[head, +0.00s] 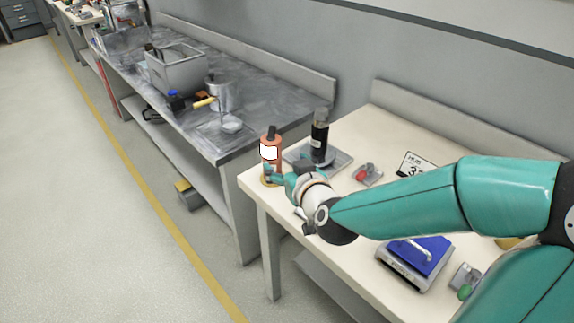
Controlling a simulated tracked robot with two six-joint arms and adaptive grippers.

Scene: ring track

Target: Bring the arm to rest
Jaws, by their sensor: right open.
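My right arm, teal, reaches in from the right over the cream table (395,135). Its gripper (272,174) is low at the table's far left corner, with its jaws open. The fingertips are right at an orange bottle (278,142) with a white label and dark cap, overlapping its lower part in this view. I cannot tell whether they touch it. The bottle is upright, on what looks like a small yellowish disc. My left gripper is not in view.
A dark bottle (319,140) stands on a grey tray (341,161) behind my wrist. A device with a red button (364,173), a sign (415,164) and a blue-topped scale (425,255) are also on the table. A grey workbench (285,100) with a pot stands at left. The floor is open further left.

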